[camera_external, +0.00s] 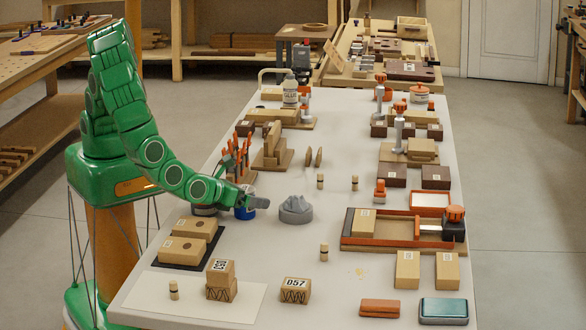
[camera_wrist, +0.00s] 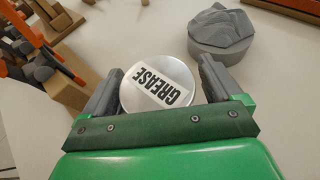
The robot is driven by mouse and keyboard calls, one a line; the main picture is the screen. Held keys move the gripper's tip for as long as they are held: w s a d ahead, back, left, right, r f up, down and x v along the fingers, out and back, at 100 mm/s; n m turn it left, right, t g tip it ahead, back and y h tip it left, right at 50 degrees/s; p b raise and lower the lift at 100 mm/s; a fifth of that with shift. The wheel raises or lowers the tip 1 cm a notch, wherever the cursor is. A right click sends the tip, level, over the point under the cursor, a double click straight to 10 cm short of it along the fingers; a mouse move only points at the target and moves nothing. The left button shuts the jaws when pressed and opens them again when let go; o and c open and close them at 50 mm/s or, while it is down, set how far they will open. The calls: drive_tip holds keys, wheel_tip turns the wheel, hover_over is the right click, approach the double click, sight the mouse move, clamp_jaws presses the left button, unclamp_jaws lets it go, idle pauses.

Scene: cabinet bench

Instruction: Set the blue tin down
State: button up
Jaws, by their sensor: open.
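The blue tin (camera_external: 244,213) is at the left side of the bench, partly hidden by my gripper (camera_external: 250,201). Its blue side shows below the fingers and it looks upright on the bench top. In the wrist view, a round silver lid with a GREASE label (camera_wrist: 158,86) lies between the two fingers of my gripper (camera_wrist: 157,82). The fingers are open, one on each side of the tin. I cannot tell whether either finger touches it.
A grey round tub with a crumpled grey top (camera_external: 295,210) stands just right of the tin. An orange-handled tool rack (camera_external: 240,160) is behind it. A dark tray with wooden blocks (camera_external: 188,241) is in front to the left. Bare bench lies in front of the tub.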

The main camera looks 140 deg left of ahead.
drive_tip(key=shift+r, duration=0.1)
drive_tip(key=shift+d+r, duration=0.1)
drive_tip(key=shift+d, duration=0.1)
drive_tip(key=v, duration=1.1)
drive_tip(key=shift+d+r, duration=0.1)
drive_tip(key=shift+d, duration=0.2)
drive_tip(key=s+a+r+n+g+h, duration=0.1)
drive_tip(key=s+r+n+g+h, duration=0.35)
drive_tip(key=s+r+n, duration=0.75)
drive_tip(key=s+d+r+n+t+h, duration=0.1)
drive_tip(key=s+d+r+n+h, duration=0.2)
drive_tip(key=s, duration=0.5)
drive_tip(key=s+d+r+n+t+h, duration=0.1)
drive_tip(key=s+d+r+n+h, duration=0.2)
drive_tip(key=s+d+r+h, duration=0.3)
drive_tip(key=s+d, duration=0.3)
drive_tip(key=shift+s+r+t, duration=0.15)
drive_tip(key=shift+r+t, duration=0.2)
